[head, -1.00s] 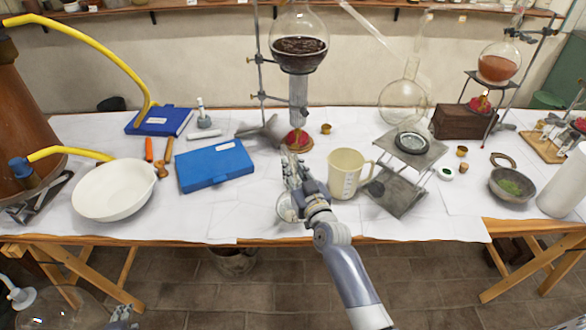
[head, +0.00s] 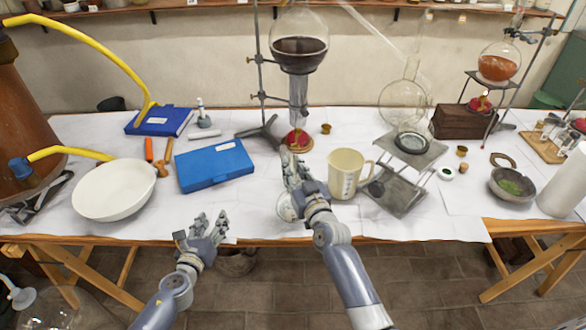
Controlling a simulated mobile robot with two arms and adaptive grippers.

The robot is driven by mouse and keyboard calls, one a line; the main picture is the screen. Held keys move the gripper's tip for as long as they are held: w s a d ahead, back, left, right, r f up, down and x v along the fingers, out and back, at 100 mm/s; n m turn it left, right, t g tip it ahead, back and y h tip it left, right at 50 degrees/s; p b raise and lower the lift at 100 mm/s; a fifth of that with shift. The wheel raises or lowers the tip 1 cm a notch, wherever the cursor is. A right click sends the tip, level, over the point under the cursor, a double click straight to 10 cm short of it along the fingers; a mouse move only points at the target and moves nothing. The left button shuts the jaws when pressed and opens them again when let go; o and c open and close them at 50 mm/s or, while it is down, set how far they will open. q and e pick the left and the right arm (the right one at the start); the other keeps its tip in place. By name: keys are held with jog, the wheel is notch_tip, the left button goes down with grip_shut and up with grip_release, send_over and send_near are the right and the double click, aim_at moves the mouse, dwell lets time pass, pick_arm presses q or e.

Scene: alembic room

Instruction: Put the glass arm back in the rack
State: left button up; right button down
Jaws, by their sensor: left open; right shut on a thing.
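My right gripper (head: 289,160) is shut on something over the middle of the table. Its fingers mostly hide the thing, and a clear round glass piece (head: 286,209) shows beside the wrist. I cannot tell whether this is the glass arm. My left gripper (head: 210,222) is open and empty above the table's front edge, left of the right gripper. A small wooden rack (head: 541,147) with glass tubes stands at the far right. A clear flask (head: 403,100) with a long slanting glass tube (head: 368,32) stands at the back right.
A measuring jug (head: 346,174) stands just right of my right gripper, beside a metal stand (head: 421,158). A flask of dark liquid (head: 299,52) hangs behind it. A blue case (head: 214,167) and white bowl (head: 112,190) lie left. The front left cloth is clear.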

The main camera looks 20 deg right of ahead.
aim_at(289, 205)
pick_arm(q)
jog(key=s+d+r+m+h, duration=0.2)
jog(key=s+d+m, duration=0.1)
jog(key=d, duration=0.6)
jog(key=s+d+r+m+h, duration=0.2)
jog(key=s+d+r+m, duration=0.1)
jog(key=d, duration=0.6)
jog(key=shift+g, duration=0.4)
jog(key=x, duration=0.7)
jog(key=shift+w+d+f, duration=0.25)
jog(key=shift+w+d, duration=0.05)
jog(key=shift+d, duration=0.15)
jog(key=shift+w+d, duration=0.35)
jog(key=shift+w, duration=0.2)
jog(key=shift+c, duration=0.3)
